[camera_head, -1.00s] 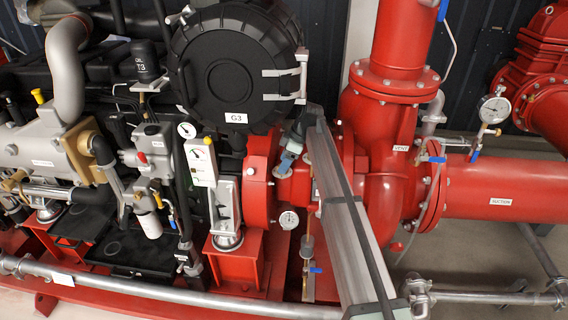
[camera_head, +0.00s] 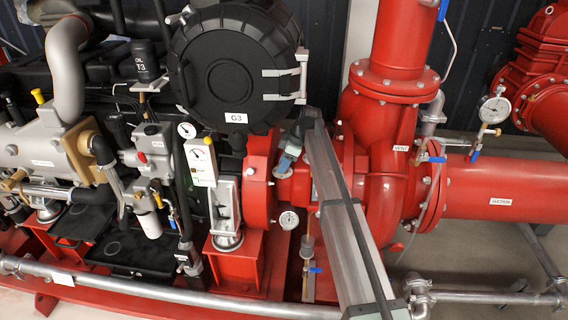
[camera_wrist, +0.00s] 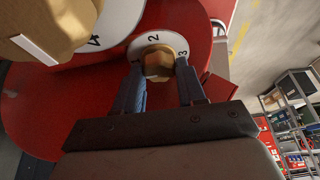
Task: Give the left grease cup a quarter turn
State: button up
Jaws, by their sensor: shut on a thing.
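In the wrist view a small brass grease cup (camera_wrist: 158,64) sits on a white round plate marked 2 and 3 (camera_wrist: 181,43). My gripper (camera_wrist: 160,78) is shut on this cup, one blue-grey finger on each side. A second, larger-looking brass cup (camera_wrist: 55,25) shows at the upper left by a white plate marked 4. In the head view my gripper (camera_head: 286,163) is at the red housing right of the G3 cover; the held cup is hidden there. I cannot tell from the frames which cup is the left one.
The red pump casing (camera_head: 383,185) stands just right of my gripper. A grey pipe rail (camera_head: 170,297) runs along the front.

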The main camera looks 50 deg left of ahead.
jog(key=shift+c, duration=0.6)
jog(key=shift+d+m, duration=0.1)
jog(key=shift+m, duration=0.3)
jog(key=shift+s+m+t+y, duration=0.15)
jog(key=shift+m+t+y, duration=0.25)
jog(key=shift+m, duration=0.5)
jog(key=m, duration=0.2)
jog(key=m+t, duration=0.1)
jog(key=m, duration=0.1)
jog(key=shift+s+m+t+y, duration=0.1)
jog(key=shift+m+t+y, duration=0.2)
jog(key=m+t, duration=0.1)
jog(key=m, duration=0.3)
jog(key=shift+s+t, duration=0.1)
jog(key=shift+t, duration=0.3)
jog(key=shift+m+t+h, duration=0.4)
jog(key=shift+m+t, duration=0.1)
jog(key=shift+m, duration=1.2)
